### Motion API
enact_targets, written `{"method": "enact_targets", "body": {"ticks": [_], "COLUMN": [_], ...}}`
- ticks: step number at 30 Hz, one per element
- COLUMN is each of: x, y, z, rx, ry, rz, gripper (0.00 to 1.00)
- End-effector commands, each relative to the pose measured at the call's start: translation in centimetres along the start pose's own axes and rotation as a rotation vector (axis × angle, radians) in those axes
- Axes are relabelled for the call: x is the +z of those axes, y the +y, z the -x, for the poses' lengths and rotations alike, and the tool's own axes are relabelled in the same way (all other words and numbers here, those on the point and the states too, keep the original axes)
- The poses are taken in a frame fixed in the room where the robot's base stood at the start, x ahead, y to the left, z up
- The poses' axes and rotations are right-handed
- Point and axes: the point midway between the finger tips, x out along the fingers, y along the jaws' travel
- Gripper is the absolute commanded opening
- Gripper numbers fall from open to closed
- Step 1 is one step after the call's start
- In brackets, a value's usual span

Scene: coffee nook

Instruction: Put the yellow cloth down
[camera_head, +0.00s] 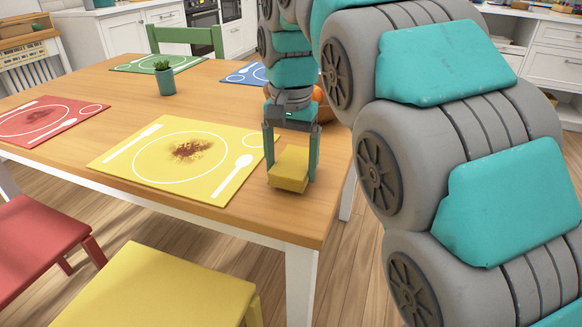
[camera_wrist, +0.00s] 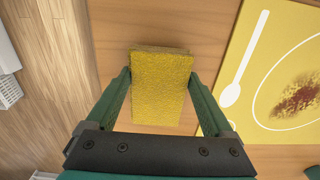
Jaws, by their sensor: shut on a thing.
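The yellow cloth (camera_head: 289,169) is a thick, folded, sponge-like block. My gripper (camera_head: 291,165) is shut on it near the right front corner of the wooden table, beside the yellow placemat. In the wrist view the cloth (camera_wrist: 160,85) sits between the two green fingers of my gripper (camera_wrist: 160,90), with the tabletop below it. I cannot tell whether the cloth touches the table or hangs just above it.
The yellow placemat (camera_head: 220,135) bears a reddish-brown stain (camera_head: 191,150). A red placemat (camera_head: 75,112), a potted plant (camera_head: 165,78) and a partly hidden bowl (camera_head: 325,108) share the table (camera_head: 215,212). Red (camera_head: 35,235) and yellow (camera_head: 150,285) chairs stand in front.

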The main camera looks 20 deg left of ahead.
Motion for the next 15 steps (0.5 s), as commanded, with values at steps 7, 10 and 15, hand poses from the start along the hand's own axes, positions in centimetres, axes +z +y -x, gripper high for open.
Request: {"method": "enact_targets", "body": {"ticks": [7, 10, 15], "x": [0.0, 0.0, 0.0], "y": [0.0, 0.0, 0.0], "z": [-1.3, -1.2, -1.6], "rx": [0.000, 0.000, 0.000], "ry": [0.001, 0.002, 0.001], "rz": [0.001, 0.001, 0.001], "gripper": [0.42, 0.42, 0.42]}}
